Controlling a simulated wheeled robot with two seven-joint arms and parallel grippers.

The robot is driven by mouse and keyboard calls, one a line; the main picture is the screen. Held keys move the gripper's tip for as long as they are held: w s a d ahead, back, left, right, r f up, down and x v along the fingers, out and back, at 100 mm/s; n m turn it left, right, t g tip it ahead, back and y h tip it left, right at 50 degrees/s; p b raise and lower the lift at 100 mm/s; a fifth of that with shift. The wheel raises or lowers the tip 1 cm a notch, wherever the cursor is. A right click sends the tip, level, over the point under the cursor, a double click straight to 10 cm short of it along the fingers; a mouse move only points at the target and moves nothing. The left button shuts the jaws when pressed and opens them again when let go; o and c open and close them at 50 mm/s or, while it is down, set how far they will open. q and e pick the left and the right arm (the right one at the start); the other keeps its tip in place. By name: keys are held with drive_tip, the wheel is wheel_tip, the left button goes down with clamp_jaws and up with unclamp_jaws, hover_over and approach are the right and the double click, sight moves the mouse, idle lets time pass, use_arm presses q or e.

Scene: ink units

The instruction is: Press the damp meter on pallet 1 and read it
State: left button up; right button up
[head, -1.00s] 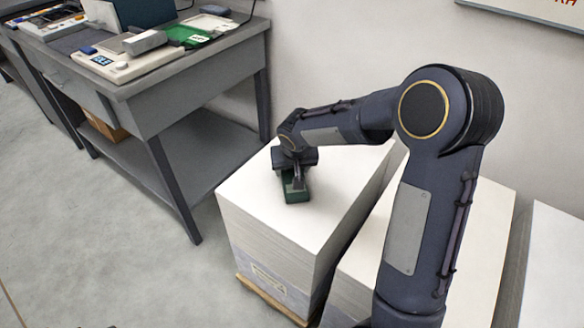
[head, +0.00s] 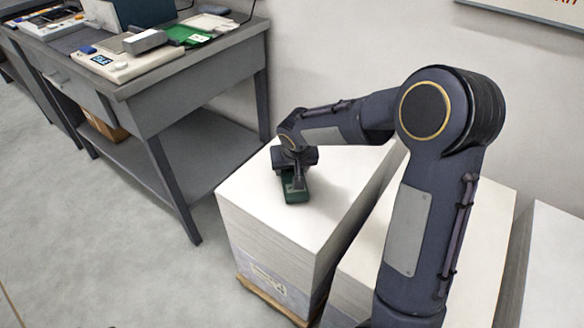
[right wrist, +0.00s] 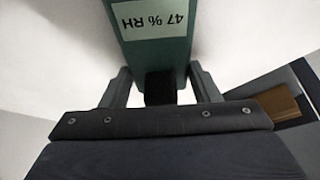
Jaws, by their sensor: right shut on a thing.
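The damp meter (head: 296,193) is a dark green block on the white top of the nearest paper stack (head: 262,206), which stands on a wooden pallet (head: 268,300). My right gripper (head: 292,178) is over the meter and shut on it. In the right wrist view, the fingers of the right gripper (right wrist: 160,88) are on both sides of the meter's dark narrow part. The green meter (right wrist: 150,50) has a pale display (right wrist: 154,22) that reads 47 % RH, upside down in that view. My left gripper is not in view.
More white paper stacks (head: 470,230) stand to the right, under and beside my right arm. A grey workbench (head: 190,85) on the left holds a white device (head: 125,62), a green item (head: 190,36) and other equipment. The floor in front is clear.

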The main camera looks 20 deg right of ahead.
idle(0.5)
drive_tip(key=shift+r+p, duration=2.5)
drive_tip(key=shift+r, duration=1.05)
drive_tip(key=shift+f, duration=0.1)
